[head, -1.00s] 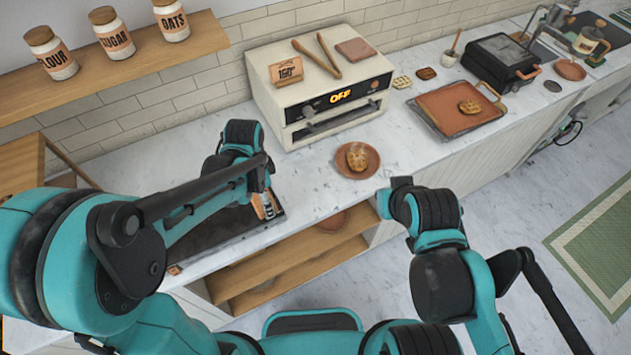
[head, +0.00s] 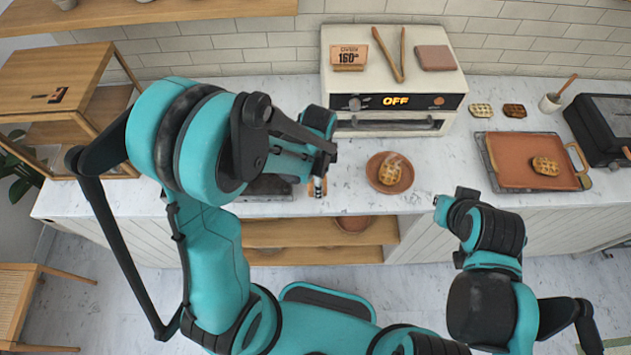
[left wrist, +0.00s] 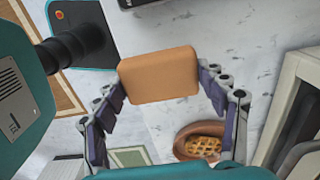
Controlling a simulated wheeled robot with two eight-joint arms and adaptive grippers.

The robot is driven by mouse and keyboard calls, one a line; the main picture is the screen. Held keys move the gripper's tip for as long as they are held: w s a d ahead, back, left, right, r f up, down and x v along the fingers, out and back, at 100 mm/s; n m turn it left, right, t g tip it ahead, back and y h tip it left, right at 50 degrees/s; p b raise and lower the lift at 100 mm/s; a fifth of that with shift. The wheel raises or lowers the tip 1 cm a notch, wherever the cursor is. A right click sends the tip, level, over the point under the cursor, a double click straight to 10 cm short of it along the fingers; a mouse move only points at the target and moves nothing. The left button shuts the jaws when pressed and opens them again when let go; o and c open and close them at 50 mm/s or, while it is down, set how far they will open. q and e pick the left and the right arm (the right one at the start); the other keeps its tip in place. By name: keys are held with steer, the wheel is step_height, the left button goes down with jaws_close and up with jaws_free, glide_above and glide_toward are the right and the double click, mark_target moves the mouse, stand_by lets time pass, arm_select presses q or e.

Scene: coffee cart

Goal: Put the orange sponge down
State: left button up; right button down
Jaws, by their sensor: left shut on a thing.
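The orange sponge (left wrist: 158,75) is a flat rounded block, held between the fingertips of my left gripper (left wrist: 160,85) in the left wrist view. The pale marble counter (left wrist: 180,110) shows behind it; I cannot tell whether the sponge touches it. In the head view my left gripper (head: 318,188) is over the front part of the counter, left of the waffle plate, and the sponge is mostly hidden. My right arm reaches in at the right, but its gripper fingers do not show.
A terracotta plate (head: 374,186) with a waffle sits right of my left gripper. A dark tray (head: 262,190) lies left of it. The oven (head: 460,78) stands behind. An orange tray (head: 510,160) with a waffle is farther right. Bare marble lies around the plate.

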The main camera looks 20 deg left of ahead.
arm_select(q)
steer(key=shift+w+a+f, duration=0.4)
steer(key=shift+w+f, duration=0.05)
steer(key=shift+w, duration=0.15)
steer(key=shift+w+a+f, duration=0.35)
steer(key=shift+w+f, duration=0.05)
steer(key=shift+w, duration=0.15)
step_height(320, 180, down, 3)
steer(key=shift+f+b, duration=0.1)
steer(key=shift+b, duration=0.4)
steer(key=shift+f, duration=0.4)
steer(key=shift+s+f, duration=0.1)
steer(key=o, duration=1.5)
steer(key=shift+o, duration=0.2)
